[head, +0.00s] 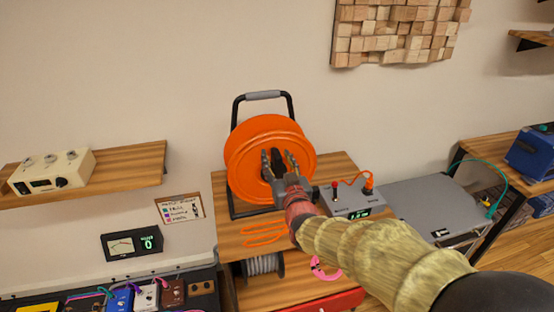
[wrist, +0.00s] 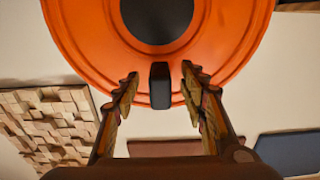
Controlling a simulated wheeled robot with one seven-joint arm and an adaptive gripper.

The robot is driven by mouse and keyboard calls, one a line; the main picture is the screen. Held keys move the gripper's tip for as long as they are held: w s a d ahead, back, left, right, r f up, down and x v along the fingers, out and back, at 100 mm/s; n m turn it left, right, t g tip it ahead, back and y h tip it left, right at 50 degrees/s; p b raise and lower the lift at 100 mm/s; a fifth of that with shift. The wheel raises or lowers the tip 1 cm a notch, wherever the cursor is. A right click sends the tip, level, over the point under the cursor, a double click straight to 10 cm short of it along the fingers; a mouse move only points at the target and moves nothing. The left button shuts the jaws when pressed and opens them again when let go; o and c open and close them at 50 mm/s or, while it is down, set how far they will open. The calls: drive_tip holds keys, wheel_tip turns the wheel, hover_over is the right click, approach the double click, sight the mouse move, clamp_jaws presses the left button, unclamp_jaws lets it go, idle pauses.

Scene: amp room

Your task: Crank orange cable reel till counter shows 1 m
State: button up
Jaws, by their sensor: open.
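The orange cable reel (head: 248,158) stands on the wooden bench in a black frame with a grey top grip. My gripper (head: 278,157) is at the reel's front face, its fingers open. In the wrist view, the reel (wrist: 85,35) fills the top, with a dark round hub (wrist: 157,15). A black crank knob (wrist: 160,86) shows between the open fingertips (wrist: 160,74), with a gap on each side. A small black meter box (head: 132,244) on the wall has a green digit that looks like 0. A grey box (head: 340,201) beside the reel has a green display, too small to read.
Orange coils (head: 264,229) lie on the bench front below the reel. A wooden shelf (head: 120,172) with a cream device is at left. A grey case (head: 425,205) stands at right. Wooden blocks (head: 400,30) hang on the wall.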

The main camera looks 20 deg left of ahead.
drive_tip(key=b+v, duration=0.1)
drive_tip(key=v, duration=0.8)
drive_tip(key=shift+a, duration=0.1)
idle(0.3)
